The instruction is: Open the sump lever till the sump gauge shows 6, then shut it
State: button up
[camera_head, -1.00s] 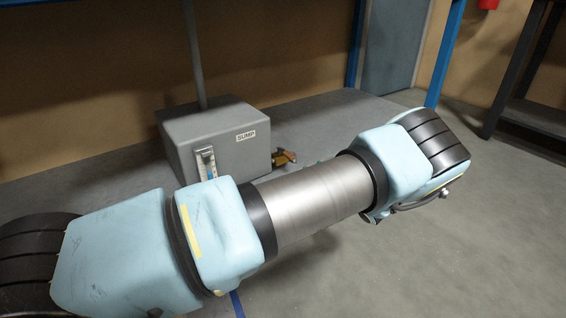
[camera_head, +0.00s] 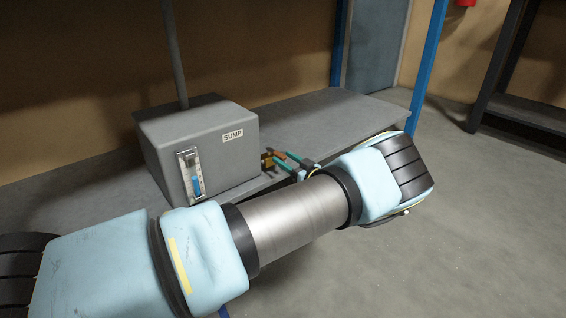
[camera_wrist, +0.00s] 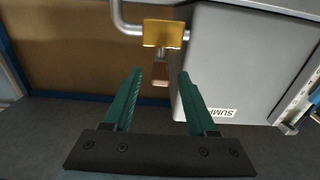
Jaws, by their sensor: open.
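The grey sump box (camera_head: 200,150) stands on the grey bench, with a white SUMP label on its front. Its gauge (camera_head: 190,174) is a vertical scale with a blue column in the lower part; the numbers are too small to read. The brass valve with its orange-brown lever (camera_head: 268,158) sits at the box's right side. In the wrist view the brass valve body (camera_wrist: 163,33) is on a pipe, with the lever (camera_wrist: 160,72) pointing toward my gripper. My gripper (camera_wrist: 160,75) is open, its green fingers on either side of the lever's end without visible contact. In the head view my gripper (camera_head: 280,160) is beside the valve.
The bench (camera_head: 330,115) has clear room to the right of the box. Blue posts (camera_head: 428,70) and a dark shelf (camera_head: 520,110) stand at the right. A grey pipe (camera_head: 175,55) rises behind the box. My arm crosses the foreground.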

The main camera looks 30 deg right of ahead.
jog(key=shift+w+a, duration=0.15)
jog(key=shift+w, duration=0.5)
grip_shut()
dwell(1.0)
